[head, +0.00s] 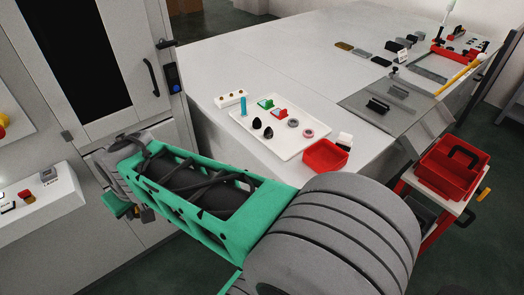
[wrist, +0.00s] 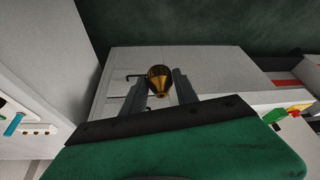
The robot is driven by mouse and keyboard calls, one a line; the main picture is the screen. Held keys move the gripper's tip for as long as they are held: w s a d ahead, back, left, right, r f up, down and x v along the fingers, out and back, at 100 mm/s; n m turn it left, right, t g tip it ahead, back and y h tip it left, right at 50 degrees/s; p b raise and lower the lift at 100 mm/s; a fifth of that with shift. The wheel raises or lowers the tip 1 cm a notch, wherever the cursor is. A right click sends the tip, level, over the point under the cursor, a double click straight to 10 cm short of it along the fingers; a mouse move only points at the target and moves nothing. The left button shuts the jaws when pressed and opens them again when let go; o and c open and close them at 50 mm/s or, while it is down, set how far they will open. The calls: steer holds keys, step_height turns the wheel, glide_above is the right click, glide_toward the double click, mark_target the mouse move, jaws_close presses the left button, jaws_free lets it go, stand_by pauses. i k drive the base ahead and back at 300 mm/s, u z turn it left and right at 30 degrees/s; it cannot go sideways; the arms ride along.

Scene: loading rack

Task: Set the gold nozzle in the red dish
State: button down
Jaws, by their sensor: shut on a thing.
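The gold nozzle (wrist: 159,79) is between the two fingers of my gripper (wrist: 160,88) in the wrist view, and the gripper is shut on it. Its wide end points away from the wrist camera. In the head view my gripper (head: 122,200) is at the left, in front of the grey cabinet and well left of the table; the nozzle cannot be made out there. The red dish (head: 325,156) is a square open tray on the table's near edge, right of the white tray, and it looks empty.
A white tray (head: 262,140) holds several small parts beside the dish. A white block with a black top (head: 345,140) stands just behind the dish. A red crate (head: 447,172) sits on a cart at the right. The table's (head: 290,60) back middle is clear.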

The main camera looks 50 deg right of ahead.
mark_target(325, 162)
steer(key=z, duration=0.05)
steer(key=i, duration=0.85)
steer(key=z, duration=1.05)
steer(key=i, duration=0.75)
steer(key=z, duration=0.85)
